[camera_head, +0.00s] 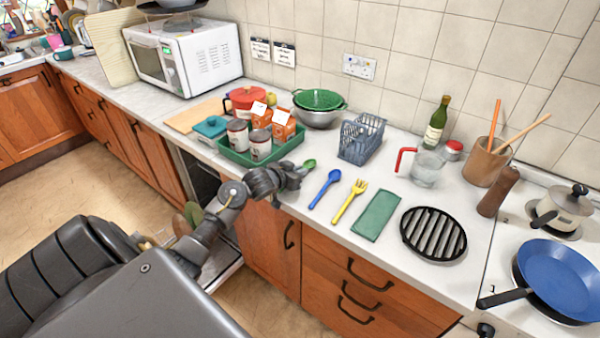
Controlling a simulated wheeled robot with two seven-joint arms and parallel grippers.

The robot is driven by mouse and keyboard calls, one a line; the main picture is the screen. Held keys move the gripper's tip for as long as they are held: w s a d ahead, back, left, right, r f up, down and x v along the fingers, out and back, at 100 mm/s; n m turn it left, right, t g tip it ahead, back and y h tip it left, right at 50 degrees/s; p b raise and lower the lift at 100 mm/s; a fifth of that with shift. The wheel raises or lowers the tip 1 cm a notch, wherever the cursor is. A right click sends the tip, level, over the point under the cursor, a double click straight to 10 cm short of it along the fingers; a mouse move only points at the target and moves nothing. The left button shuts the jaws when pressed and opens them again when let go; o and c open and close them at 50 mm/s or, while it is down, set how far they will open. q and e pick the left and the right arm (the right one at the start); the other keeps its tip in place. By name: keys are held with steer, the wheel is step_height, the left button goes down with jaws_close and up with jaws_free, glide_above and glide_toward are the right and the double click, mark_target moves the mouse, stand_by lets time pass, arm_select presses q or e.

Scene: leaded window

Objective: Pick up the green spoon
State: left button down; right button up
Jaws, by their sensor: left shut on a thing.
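The green spoon (309,163) is at the front part of the counter, just left of the blue spoon. Its bowl end shows beyond my fingers, and its handle is hidden by my gripper. My left gripper (297,172) reaches in from the left over the counter's front edge and is shut on the green spoon. I cannot tell whether the spoon is clear of the counter. My right gripper is not in view.
A blue spoon (325,188), a yellow fork (349,201), a green cloth (376,215) and a black grill rack (433,233) lie to the right. A green tray (238,157) with jars and cartons stands behind my left gripper. A grey basket (361,139) stands behind the utensils.

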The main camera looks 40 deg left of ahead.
arm_select(q)
steer(key=shift+r, duration=0.4)
steer(key=s+r, duration=0.1)
steer(key=r, duration=0.1)
steer(key=s+r, duration=0.2)
steer(key=r, duration=0.1)
steer(key=s+r, duration=0.2)
steer(key=r, duration=0.1)
steer(key=shift+s+r, duration=0.1)
steer(key=shift+r, duration=0.1)
steer(key=v, duration=0.9)
steer(key=shift+s+d+p, duration=0.15)
steer(key=shift+s+p, duration=0.15)
steer(key=shift+p, duration=0.15)
